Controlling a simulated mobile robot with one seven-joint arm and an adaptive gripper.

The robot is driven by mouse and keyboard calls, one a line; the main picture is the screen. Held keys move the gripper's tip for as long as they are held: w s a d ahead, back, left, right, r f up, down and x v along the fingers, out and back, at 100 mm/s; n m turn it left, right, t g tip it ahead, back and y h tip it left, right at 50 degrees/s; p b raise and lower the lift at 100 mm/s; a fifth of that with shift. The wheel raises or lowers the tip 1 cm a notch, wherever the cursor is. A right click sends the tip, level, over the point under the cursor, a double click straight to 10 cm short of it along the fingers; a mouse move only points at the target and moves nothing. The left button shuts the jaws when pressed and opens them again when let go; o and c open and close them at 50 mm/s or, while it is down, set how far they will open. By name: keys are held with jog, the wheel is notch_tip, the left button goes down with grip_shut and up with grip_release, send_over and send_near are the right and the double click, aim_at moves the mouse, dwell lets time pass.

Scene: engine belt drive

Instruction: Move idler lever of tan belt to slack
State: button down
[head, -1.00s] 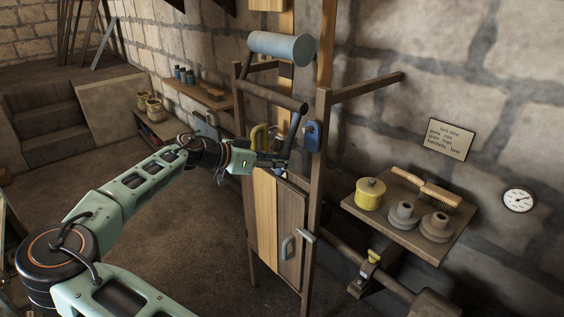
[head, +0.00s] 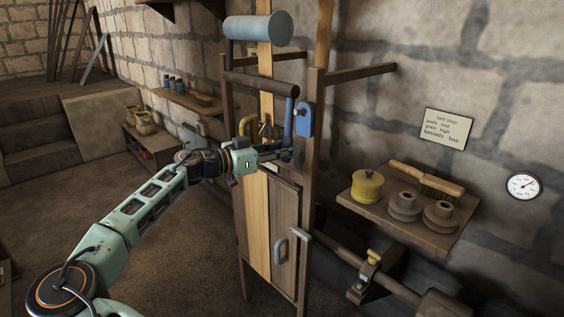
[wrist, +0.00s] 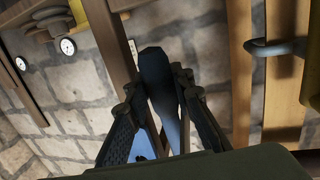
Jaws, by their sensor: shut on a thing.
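The tan belt (head: 257,225) runs down the front of the wooden frame, below a pale blue roller (head: 258,28). A blue lever (head: 289,118) stands almost upright to the right of the belt, beside a blue bracket (head: 305,119) on the post. My gripper (head: 282,154) is at the lever's lower part, in front of the frame. In the wrist view, a dark blue bar (wrist: 157,72), which looks like the lever, lies between the fingers of my gripper (wrist: 158,95). The fingers are closed on it. The lever's pivot is hard to make out.
A yellow curved handle (head: 245,125) is left of the lever. A wooden door with a grey handle (head: 280,250) is below. A shelf (head: 430,235) at right holds a yellow pot, a brush and spools. A label (head: 447,126) and a gauge (head: 522,186) hang on the wall.

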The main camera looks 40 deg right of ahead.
jog(key=shift+d+f+h+b, duration=0.15)
jog(key=shift+d+h+b, duration=0.45)
jog(key=shift+b, duration=0.6)
jog(key=shift+d+r, duration=0.15)
jog(key=shift+r, duration=0.05)
jog(key=c, duration=1.7)
grip_release()
jog(key=shift+d, duration=0.1)
jog(key=shift+o, duration=0.2)
